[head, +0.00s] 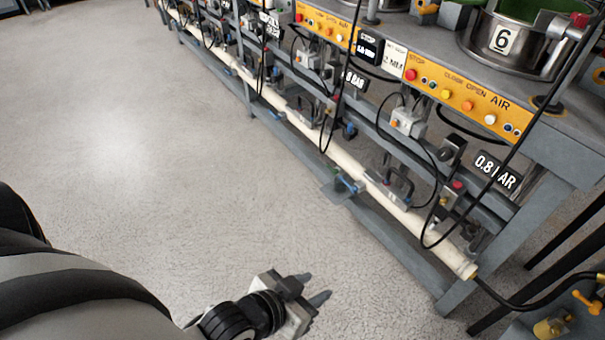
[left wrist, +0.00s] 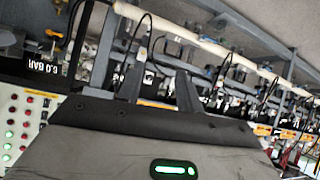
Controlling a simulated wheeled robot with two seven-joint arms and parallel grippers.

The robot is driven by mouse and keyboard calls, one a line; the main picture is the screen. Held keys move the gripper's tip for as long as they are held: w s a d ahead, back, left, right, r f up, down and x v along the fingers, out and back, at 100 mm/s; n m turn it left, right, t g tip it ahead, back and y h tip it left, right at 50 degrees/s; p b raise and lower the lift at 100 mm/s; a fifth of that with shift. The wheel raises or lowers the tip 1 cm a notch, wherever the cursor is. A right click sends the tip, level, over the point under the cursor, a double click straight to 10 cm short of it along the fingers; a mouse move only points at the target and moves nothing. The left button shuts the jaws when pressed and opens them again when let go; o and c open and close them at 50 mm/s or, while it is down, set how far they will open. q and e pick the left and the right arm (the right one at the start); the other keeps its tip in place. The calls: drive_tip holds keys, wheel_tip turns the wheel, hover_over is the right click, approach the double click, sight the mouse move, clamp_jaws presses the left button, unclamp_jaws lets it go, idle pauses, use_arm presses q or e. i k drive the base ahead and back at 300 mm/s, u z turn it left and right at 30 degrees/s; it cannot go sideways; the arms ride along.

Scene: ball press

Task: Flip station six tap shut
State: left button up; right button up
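The station six pot (head: 503,40), metal with a black "6" on a white plate, stands on the bench at the top right in the head view. My left gripper (head: 309,289) is over the floor at the bottom centre, apart from the bench. Its two fingers stand apart and empty, as the left wrist view (left wrist: 158,80) also shows. My right gripper is not in view.
The grey bench (head: 560,145) runs diagonally with an orange AIR panel (head: 467,97) and a "0.8 BAR" sign (head: 496,170). Black hoses hang before the white pipe (head: 385,190). A yellow fitting (head: 587,302) is at bottom right. The floor (head: 150,140) at left is clear.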

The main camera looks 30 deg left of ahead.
sight(353, 189)
drive_tip(key=u, duration=0.1)
drive_tip(key=i, duration=0.3)
drive_tip(key=k, duration=0.65)
drive_tip(key=z, duration=0.5)
drive_tip(key=i, duration=0.85)
drive_tip(key=u, duration=1.15)
drive_tip(key=i, duration=0.65)
drive_tip(key=u, duration=0.8)
